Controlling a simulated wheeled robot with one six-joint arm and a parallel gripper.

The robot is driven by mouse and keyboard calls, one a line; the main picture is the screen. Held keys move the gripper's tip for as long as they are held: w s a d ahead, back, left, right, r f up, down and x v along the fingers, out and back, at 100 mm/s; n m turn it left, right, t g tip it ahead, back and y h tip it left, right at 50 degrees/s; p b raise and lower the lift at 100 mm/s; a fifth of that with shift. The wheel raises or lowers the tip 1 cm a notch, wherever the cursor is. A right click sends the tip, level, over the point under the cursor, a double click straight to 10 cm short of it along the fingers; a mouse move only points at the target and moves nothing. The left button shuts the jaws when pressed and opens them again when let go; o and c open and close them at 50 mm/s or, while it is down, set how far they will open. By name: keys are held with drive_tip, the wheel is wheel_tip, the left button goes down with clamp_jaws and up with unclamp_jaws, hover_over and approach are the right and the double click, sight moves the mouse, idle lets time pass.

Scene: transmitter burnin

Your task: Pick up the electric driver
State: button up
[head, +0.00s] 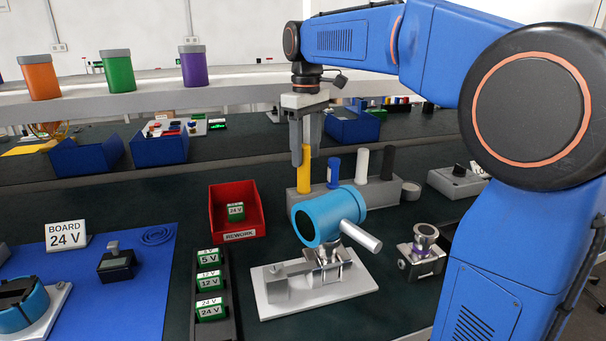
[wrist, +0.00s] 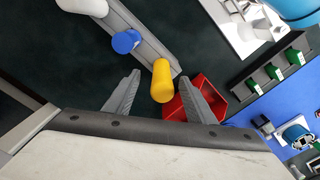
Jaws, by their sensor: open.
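A yellow upright cylinder handle (head: 304,173), probably the electric driver, stands at the left end of a grey tool rack (head: 400,192). My gripper (head: 306,158) points down over it, open and empty. In the head view the fingers reach about the handle's top. In the wrist view the yellow handle (wrist: 162,82) shows between the two open fingers (wrist: 160,77), slightly nearer the right one. I cannot tell whether either finger touches it. The handle's lower part is hidden in or behind the rack.
Blue (head: 333,170), white (head: 362,163) and black (head: 387,162) tools stand farther right in the rack. A teal cylinder (head: 318,220) on a fixture is in front. A red rework bin (head: 258,205) is left of the rack. Blue bins stand behind.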

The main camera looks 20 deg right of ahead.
sight(304, 179)
drive_tip(key=shift+f, duration=1.6)
drive_tip(key=shift+a+f, duration=0.15)
drive_tip(key=shift+f, duration=1.15)
drive_tip(key=shift+a+f, duration=0.1)
drive_tip(key=shift+f, duration=1.15)
drive_tip(key=shift+c, duration=0.6)
drive_tip(key=c, duration=1.1)
